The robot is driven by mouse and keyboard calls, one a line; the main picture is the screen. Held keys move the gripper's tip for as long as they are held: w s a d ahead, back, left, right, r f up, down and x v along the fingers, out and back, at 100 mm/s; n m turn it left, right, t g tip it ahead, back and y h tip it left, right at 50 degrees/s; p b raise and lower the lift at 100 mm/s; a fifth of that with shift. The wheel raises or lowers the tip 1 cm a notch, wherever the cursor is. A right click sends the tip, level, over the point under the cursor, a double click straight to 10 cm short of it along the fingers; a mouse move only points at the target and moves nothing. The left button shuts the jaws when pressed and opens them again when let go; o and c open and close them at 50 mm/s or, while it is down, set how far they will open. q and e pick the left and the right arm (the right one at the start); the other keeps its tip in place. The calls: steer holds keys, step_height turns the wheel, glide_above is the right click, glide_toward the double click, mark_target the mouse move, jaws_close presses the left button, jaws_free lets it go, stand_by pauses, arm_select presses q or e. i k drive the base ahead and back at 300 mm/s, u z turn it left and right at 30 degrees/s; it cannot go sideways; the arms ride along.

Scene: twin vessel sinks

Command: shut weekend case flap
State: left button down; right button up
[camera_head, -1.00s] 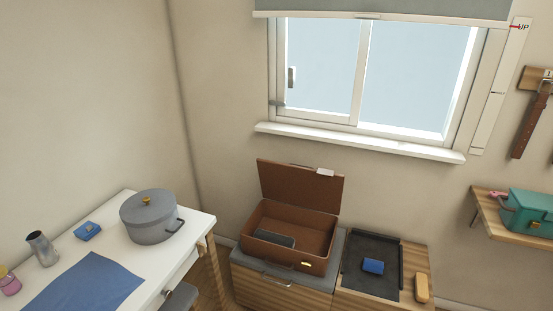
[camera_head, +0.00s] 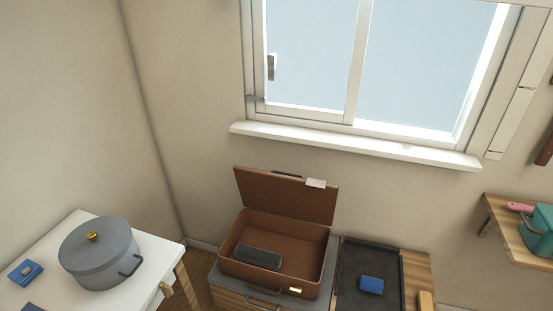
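The weekend case is a brown open case (camera_head: 227,270) on a grey-topped wooden cabinet below the window. Its flap (camera_head: 287,197) stands up, leaning back towards the wall, with a small white tag (camera_head: 316,183) at its top edge. A dark grey oblong item (camera_head: 258,258) lies inside the case at the left. A gold-coloured clasp (camera_head: 295,291) shows on the front. Neither of my grippers is in view.
A white table (camera_head: 75,224) at the left bears a grey lidded pot (camera_head: 98,254) and a blue item (camera_head: 25,272). Right of the case, a dark tray (camera_head: 352,263) holds a blue block (camera_head: 371,285). A wooden shelf (camera_head: 495,215) with a teal box (camera_head: 540,230) is at the right.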

mark_target(312, 199)
steer(key=z, duration=0.45)
steer(key=i, duration=0.8)
steer(key=z, duration=0.75)
